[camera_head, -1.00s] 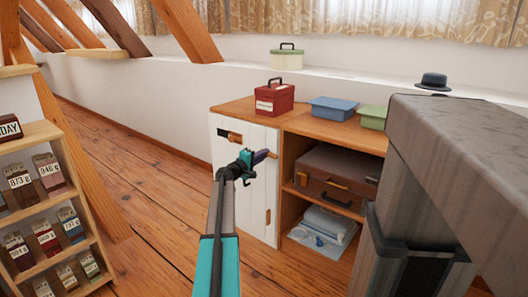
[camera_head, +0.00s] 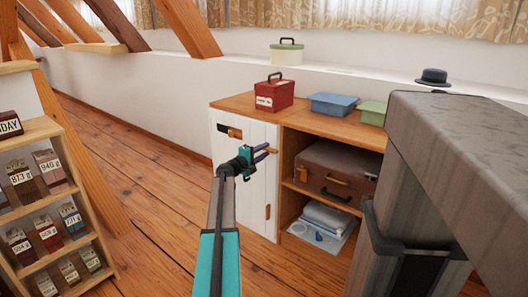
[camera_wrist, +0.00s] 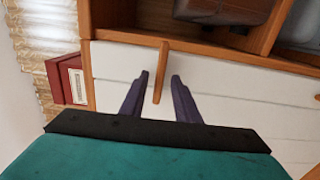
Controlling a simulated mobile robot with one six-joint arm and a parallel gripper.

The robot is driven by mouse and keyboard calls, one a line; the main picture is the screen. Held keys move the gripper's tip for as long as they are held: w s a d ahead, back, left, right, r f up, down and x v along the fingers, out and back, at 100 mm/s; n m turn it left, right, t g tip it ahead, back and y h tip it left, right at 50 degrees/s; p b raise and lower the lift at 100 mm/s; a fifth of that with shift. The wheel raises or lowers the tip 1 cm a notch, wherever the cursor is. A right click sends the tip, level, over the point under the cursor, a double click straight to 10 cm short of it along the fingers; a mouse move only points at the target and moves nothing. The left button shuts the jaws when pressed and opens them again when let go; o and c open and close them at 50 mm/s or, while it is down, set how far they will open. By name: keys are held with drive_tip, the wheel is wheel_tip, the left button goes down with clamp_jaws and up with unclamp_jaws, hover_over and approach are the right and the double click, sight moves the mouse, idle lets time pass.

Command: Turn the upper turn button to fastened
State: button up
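The upper turn button (camera_wrist: 160,72) is a slim wooden bar on the white cabinet door (camera_wrist: 225,78). In the wrist view it reaches from the wooden frame at the door's edge onto the door, square to that edge. My gripper (camera_wrist: 161,78) is open, with one purple finger on each side of the bar and visible gaps between. In the head view my gripper (camera_head: 270,150) is at the door's upper right edge and largely hides the button. The lower turn button (camera_head: 267,213) stands upright on the door below.
A wooden piece with a dark plate (camera_head: 230,131) is at the door's upper left. A red box (camera_head: 271,95) and blue box (camera_head: 333,104) stand on the cabinet top. A brown suitcase (camera_head: 335,174) fills the open shelf at right. A box rack (camera_head: 50,215) stands at left.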

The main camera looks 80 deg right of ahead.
drive_tip(key=shift+w, duration=0.15)
drive_tip(key=p+v, duration=0.3)
drive_tip(key=v, duration=1)
drive_tip(key=shift+a, duration=0.3)
drive_tip(key=shift+w, duration=0.1)
